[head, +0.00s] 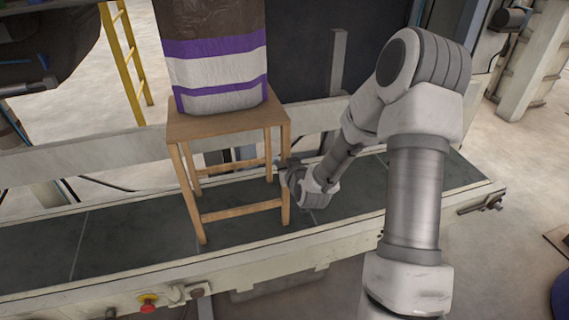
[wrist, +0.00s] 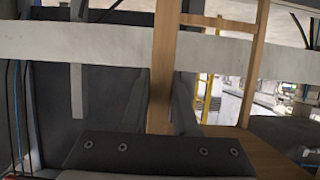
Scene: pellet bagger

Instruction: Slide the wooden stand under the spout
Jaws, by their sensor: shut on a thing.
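The wooden stand (head: 222,122) stands upright on the dark belt in the head view. A brown bag with purple and white bands (head: 216,72) rests upright on its top; the bag's upper end is cut off by the frame. My gripper (head: 284,168) is at the stand's right side, shut on its front right leg. In the wrist view, that leg (wrist: 162,70) runs between the two fingers of my gripper (wrist: 160,103). Part of the stand's top shows at the lower right there. I cannot make out the spout in either view.
The dark conveyor belt (head: 130,226) extends left and right of the stand. A pale rail (head: 90,153) runs behind it. A red button (head: 148,300) sits on the front frame. A yellow ladder (head: 124,60) stands behind. A dark panel (head: 310,50) rises behind the bag's right side.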

